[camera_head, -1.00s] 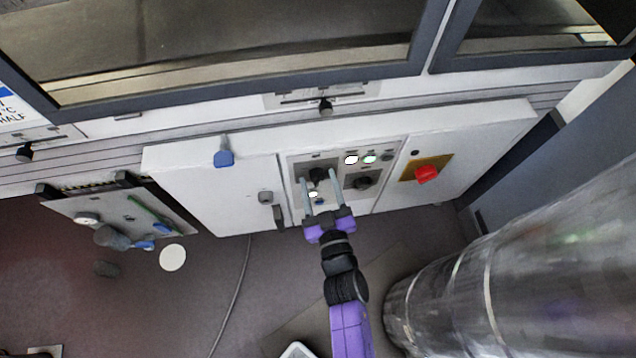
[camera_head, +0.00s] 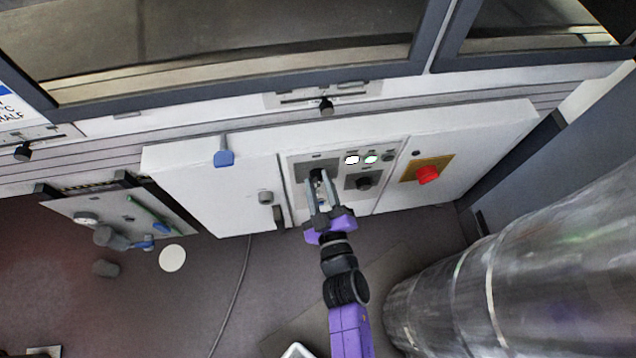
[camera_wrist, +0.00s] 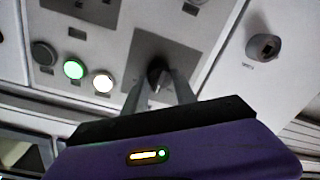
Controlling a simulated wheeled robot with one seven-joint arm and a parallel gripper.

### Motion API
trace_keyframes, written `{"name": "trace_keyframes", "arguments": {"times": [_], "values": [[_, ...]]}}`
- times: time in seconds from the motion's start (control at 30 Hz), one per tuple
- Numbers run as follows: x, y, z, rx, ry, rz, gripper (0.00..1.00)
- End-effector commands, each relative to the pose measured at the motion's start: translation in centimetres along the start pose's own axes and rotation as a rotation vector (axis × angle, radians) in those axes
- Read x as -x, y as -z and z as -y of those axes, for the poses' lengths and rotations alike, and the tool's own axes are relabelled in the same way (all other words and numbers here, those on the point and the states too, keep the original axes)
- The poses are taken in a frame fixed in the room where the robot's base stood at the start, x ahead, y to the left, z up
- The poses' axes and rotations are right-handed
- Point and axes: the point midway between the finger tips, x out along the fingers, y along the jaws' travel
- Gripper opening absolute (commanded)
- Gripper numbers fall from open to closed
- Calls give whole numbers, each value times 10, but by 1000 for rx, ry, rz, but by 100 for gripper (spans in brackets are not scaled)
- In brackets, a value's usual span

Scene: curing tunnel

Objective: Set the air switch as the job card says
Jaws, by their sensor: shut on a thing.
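The control panel (camera_head: 299,205) is on the front of the white cabinet. It carries a black rotary knob (camera_head: 316,174) on a dark grey plate, which also shows in the wrist view (camera_wrist: 157,68). My gripper (camera_head: 319,182) reaches up to this knob from below. Its two fingers are closed in on either side of the knob, and the wrist view also shows the fingertips (camera_wrist: 160,82) there. A white pointer mark is partly visible on the knob. Its exact setting and any label are too small to read.
White and green lit buttons (camera_head: 371,159) are close by on the right of the knob. A red button (camera_head: 428,175) on a yellow plate is farther right. A blue handle (camera_head: 224,157) and a grey latch (camera_head: 265,197) are on the left. A large metal duct (camera_head: 520,260) fills the lower right.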

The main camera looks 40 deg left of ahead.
Motion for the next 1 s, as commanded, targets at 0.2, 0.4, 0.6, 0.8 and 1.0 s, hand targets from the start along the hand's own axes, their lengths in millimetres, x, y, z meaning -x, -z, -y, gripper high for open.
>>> {"name": "trace_keyframes", "arguments": {"times": [0.2,0.4,0.6,0.8,1.0], "values": [[0,0,0,23,0,1,0],[0,0,-1,21,-1,2,49],[0,0,0,20,-1,2,55],[3,0,-1,20,-1,2,55],[30,2,-1,19,1,4,55]]}}
